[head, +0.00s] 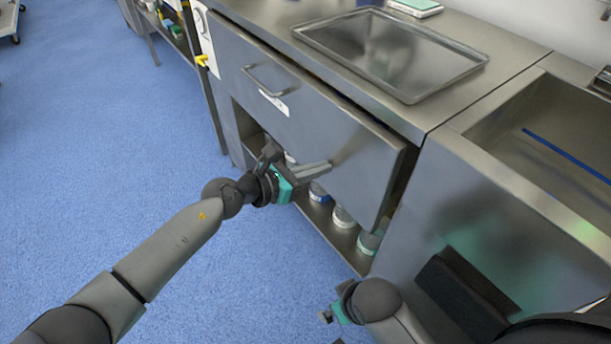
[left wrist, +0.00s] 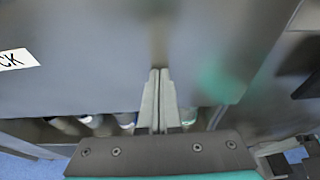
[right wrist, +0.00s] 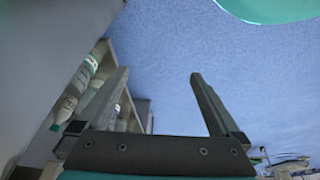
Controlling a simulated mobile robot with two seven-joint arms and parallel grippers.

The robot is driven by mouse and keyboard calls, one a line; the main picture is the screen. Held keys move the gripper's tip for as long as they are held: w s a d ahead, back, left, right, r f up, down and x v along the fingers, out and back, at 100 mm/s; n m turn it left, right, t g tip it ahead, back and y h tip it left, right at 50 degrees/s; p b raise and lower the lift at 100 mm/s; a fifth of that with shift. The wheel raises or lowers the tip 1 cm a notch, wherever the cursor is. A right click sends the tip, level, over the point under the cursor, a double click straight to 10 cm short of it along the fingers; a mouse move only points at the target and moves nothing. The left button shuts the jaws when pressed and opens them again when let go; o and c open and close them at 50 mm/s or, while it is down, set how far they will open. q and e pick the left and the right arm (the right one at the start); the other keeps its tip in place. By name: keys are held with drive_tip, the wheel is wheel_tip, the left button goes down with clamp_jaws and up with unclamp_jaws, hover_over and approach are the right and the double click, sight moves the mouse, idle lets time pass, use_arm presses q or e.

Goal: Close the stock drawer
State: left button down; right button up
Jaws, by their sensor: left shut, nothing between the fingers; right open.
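The stock drawer (head: 310,120) has a wide grey metal front with a bar handle (head: 268,80) and a white label (head: 273,103). Its front stands out a little from the cabinet, with a dark gap along its right end. My left gripper (head: 328,167) is shut and empty, its fingertips at the lower right part of the drawer front. In the left wrist view the closed fingertips (left wrist: 160,73) point at the drawer front (left wrist: 100,60); I cannot tell whether they touch it. My right gripper (right wrist: 158,75) is open and empty, low beside the cabinet.
Below the drawer is an open shelf with several containers (head: 343,217). On the counter above lies a metal tray (head: 390,50). A steel sink unit (head: 500,190) stands at the right. The blue floor (head: 100,130) at the left is clear.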

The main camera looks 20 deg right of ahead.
use_arm(q)
drive_tip(key=shift+w+d+r, duration=0.1)
drive_tip(key=shift+w+d, duration=0.1)
drive_tip(key=shift+d, duration=0.4)
drive_tip(key=shift+w+d, duration=0.15)
drive_tip(key=shift+d, duration=0.4)
use_arm(e)
drive_tip(key=shift+d+r, duration=0.4)
use_arm(q)
drive_tip(key=shift+r, duration=0.1)
use_arm(e)
drive_tip(key=shift+s, duration=0.1)
